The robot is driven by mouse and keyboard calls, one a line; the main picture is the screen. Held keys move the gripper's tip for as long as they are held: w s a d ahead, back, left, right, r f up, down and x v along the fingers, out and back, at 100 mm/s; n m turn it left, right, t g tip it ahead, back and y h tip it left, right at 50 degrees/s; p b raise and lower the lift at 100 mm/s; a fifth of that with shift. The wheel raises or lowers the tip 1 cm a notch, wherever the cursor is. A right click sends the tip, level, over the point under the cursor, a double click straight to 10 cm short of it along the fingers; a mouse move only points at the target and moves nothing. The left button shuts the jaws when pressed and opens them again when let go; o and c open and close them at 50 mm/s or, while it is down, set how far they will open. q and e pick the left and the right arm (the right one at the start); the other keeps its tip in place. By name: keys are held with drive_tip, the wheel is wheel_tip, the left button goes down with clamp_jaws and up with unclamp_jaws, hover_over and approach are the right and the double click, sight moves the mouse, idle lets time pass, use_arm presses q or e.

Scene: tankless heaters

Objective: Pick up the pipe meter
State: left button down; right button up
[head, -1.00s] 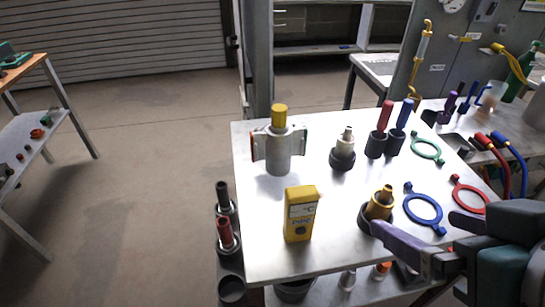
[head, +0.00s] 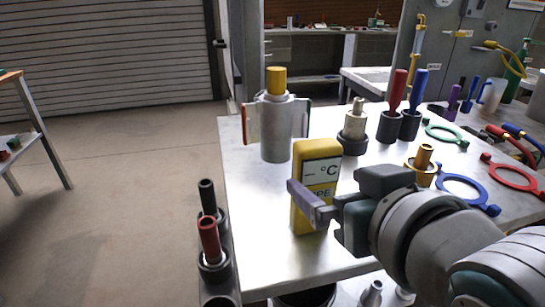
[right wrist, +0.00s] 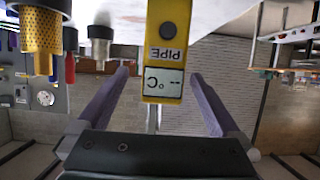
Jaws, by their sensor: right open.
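The pipe meter is a yellow upright box (head: 312,160) with a grey °C display and a PIPE label, standing on the metal table near its front left. In the right wrist view the meter (right wrist: 164,55) appears upside down, between my two purple fingers. My right gripper (right wrist: 161,78) is open, with one finger on each side of the meter and visible gaps beside it. In the head view one finger (head: 312,205) crosses in front of the meter's lower part; the other finger is hidden. My left gripper is not in view.
A grey cylinder with a yellow cap (head: 276,125) stands behind the meter. A brass fitting (head: 424,160) is close to my right arm. Red and blue handled tools (head: 397,100) and coloured rings (head: 466,188) occupy the right. The table's front left (head: 255,250) is clear.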

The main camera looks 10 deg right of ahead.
sight(319, 185)
drive_tip(key=x, duration=0.1)
drive_tip(key=b+x, duration=0.1)
drive_tip(key=x, duration=0.2)
drive_tip(key=shift+a+f, duration=0.3)
drive_tip(key=shift+f, duration=0.2)
drive_tip(key=shift+w+f, duration=0.1)
drive_tip(key=shift+w, duration=0.4)
drive_tip(key=c, duration=1.5)
drive_tip(key=shift+c, duration=0.2)
